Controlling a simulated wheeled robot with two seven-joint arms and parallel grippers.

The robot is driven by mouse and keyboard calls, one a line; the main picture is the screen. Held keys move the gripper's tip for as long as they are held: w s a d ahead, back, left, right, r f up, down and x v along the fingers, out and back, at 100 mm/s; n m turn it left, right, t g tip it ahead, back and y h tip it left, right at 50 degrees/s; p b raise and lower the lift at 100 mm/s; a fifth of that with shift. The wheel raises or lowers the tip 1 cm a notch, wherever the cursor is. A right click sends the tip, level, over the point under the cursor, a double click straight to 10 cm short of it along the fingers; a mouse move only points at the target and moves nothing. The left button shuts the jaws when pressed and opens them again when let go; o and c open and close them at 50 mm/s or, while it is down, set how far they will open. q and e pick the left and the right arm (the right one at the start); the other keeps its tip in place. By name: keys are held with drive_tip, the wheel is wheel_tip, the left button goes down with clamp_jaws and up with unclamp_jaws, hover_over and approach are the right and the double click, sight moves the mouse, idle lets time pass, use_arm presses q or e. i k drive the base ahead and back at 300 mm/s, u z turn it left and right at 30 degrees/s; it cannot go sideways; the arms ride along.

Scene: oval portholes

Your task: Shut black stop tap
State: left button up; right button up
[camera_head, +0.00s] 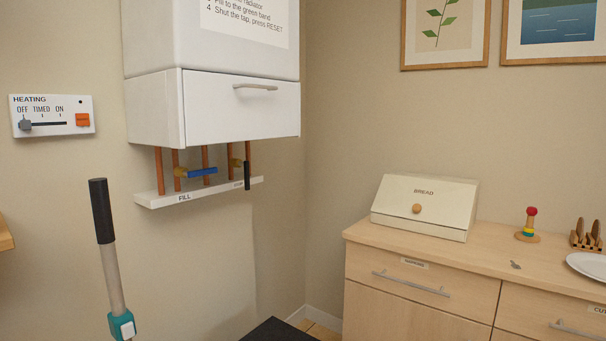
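The black stop tap (247,176) is under the white boiler (240,108), at the right end of the pipes. Its black lever hangs straight down in front of a white labelled strip (160,200). Part of the label behind the lever is hidden. A brass fitting shows beside the lever's upper end. A blue tap lever (203,172) lies roughly level to its left, above the word FILL. Neither of my grippers is in view, and nothing touches the black lever.
A heating control (52,115) is on the left wall. An upright pole with a black grip (101,210) stands at front left. A wooden cabinet (420,285) with a bread bin (424,205) stands at right. A dark flat surface (278,331) shows at bottom centre.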

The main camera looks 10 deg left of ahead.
sight(245, 164)
drive_tip(key=z, duration=0.15)
drive_tip(key=i, duration=0.95)
drive_tip(key=u, duration=0.3)
